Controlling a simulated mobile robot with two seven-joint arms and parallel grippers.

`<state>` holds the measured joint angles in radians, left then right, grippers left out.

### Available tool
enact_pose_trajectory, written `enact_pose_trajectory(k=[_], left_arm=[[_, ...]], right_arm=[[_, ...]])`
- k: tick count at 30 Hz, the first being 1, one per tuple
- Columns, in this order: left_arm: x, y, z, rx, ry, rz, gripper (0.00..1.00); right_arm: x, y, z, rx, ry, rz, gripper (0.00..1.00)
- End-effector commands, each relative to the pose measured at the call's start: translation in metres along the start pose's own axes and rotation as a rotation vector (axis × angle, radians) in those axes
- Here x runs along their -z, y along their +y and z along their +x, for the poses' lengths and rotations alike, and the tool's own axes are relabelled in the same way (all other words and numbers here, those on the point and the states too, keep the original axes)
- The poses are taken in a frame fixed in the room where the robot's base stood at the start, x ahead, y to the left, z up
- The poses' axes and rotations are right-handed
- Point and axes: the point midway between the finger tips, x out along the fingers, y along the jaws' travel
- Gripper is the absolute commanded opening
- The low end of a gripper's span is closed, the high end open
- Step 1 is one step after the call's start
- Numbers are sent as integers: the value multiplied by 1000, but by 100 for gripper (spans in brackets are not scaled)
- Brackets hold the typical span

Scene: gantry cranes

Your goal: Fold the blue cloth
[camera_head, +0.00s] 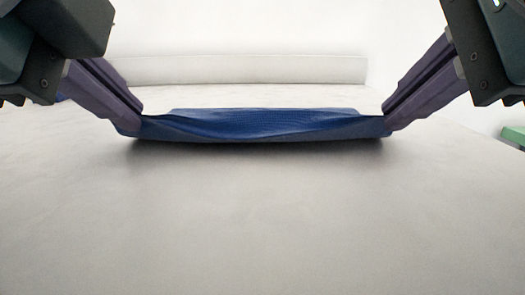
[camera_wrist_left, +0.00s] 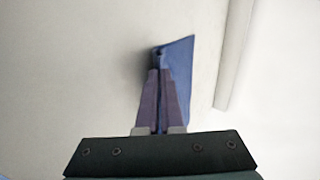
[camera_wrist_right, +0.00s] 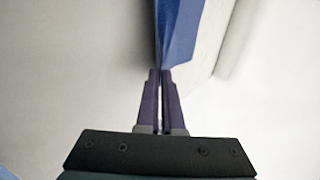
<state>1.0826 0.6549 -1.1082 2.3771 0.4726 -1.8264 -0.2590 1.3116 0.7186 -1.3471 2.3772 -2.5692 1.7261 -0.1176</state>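The blue cloth (camera_head: 262,127) is stretched between my two grippers in the head view, its near edge lifted a little above the table with a shadow under it. Its far part (camera_head: 265,111) lies behind, further back. My left gripper (camera_head: 138,127) is shut on the cloth's left near corner; the cloth shows beyond its fingers in the left wrist view (camera_wrist_left: 180,72). My right gripper (camera_head: 386,122) is shut on the right near corner; the cloth also shows in the right wrist view (camera_wrist_right: 180,35). The cloth's underside is hidden.
The pale table (camera_head: 260,220) is bare in front of the cloth. A low pale ledge (camera_head: 240,69) runs along the back. A green object (camera_head: 514,135) shows at the right edge, off the table's side.

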Motion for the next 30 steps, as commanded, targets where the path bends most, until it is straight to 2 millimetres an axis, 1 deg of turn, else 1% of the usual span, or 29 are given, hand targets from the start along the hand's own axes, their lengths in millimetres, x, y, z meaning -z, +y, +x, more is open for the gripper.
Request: enact_pose_trajectory(k=[1,3,14,15,27,28,30], left_arm=[[0,6,4,19,0,1,0],[0,7,5,41,1,-1,0],[0,8,5,64,3,-2,0],[0,8,5,64,3,-2,6],[0,8,5,64,3,-2,51],[0,8,5,64,3,-2,54],[0,7,4,64,3,-2,55]], right_arm=[[0,6,4,18,0,-2,0],[0,7,5,41,1,-2,0],[0,8,5,65,0,0,0],[0,8,5,65,0,-1,6],[0,8,5,64,0,-1,51],[0,8,5,64,0,-1,55],[0,7,4,65,0,-1,55]])
